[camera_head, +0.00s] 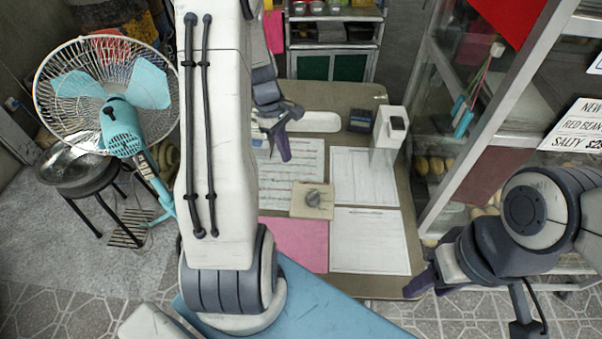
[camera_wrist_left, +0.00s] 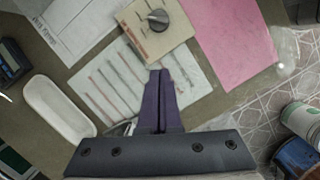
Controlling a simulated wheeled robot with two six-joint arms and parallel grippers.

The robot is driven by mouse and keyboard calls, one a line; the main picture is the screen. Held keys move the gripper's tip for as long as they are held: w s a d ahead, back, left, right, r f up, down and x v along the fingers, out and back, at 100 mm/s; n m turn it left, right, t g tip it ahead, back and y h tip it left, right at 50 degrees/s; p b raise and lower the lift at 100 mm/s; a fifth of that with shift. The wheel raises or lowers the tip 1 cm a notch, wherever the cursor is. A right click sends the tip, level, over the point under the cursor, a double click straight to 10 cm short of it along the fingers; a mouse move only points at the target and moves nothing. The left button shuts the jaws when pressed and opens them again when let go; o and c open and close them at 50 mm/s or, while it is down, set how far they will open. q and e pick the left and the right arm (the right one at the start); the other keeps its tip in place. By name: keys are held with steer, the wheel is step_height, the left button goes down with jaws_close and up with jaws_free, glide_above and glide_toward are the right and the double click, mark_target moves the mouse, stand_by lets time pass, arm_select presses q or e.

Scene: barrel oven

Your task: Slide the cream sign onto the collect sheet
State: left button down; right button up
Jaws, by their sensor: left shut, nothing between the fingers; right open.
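The cream sign (camera_head: 312,200), a square plate with a dark round knob, lies flat where several sheets meet. It also shows in the left wrist view (camera_wrist_left: 154,28). It covers a corner of the lined sheet (camera_head: 300,160) and borders the pink sheet (camera_head: 298,243). Two white sheets lie to its right, an upper one (camera_head: 365,178) and a lower one (camera_head: 370,243). I cannot read which is the collect sheet. My left gripper (camera_head: 285,158) is shut and empty, its tips (camera_wrist_left: 159,74) over the lined sheet, just short of the sign's edge. My right gripper (camera_head: 420,283) is open beyond the table's right edge.
A white dispenser-like box (camera_head: 388,135) and a dark box (camera_head: 362,120) stand at the table's back right. A white tray (camera_head: 318,125) lies at the back. A glass cabinet (camera_head: 470,130) stands right, a fan (camera_head: 115,95) left. My left arm hides the table's left side.

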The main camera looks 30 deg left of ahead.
mark_target(308, 193)
arm_select(q)
steer(key=x, duration=1)
steer(key=shift+s, duration=0.1)
steer(key=d, duration=0.3)
steer(key=shift+d+r, duration=0.2)
steer(key=shift+r, duration=0.05)
steer(key=shift+d, duration=0.3)
arm_select(e)
steer(key=shift+r, duration=0.1)
arm_select(q)
steer(key=shift+d, duration=0.1)
